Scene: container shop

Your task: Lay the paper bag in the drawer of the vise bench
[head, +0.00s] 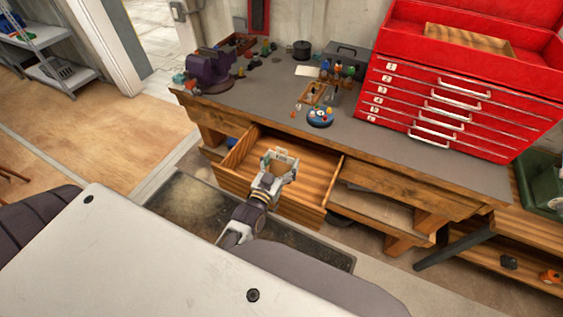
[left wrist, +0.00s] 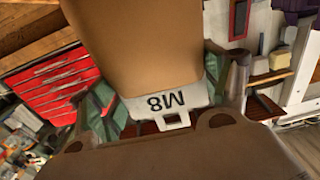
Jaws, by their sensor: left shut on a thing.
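The brown paper bag (left wrist: 137,45) has a white tag marked "M8", upside down in the left wrist view. My left gripper (head: 280,160) is shut on the bag, its fingers on either side of the tag. In the head view only a small brown part of the bag (head: 279,169) shows between the fingers. The wooden drawer (head: 309,166) of the vise bench (head: 235,110) is pulled open, and the bag and gripper appear over its opening. The height above the drawer floor is hard to tell. My right gripper is not in view.
The purple vise (head: 208,70) stands at the bench's left end. Small tools and a blue round dish (head: 320,117) lie on the top. A red tool chest (head: 455,105) stands at the right. The visible part of the drawer floor looks bare.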

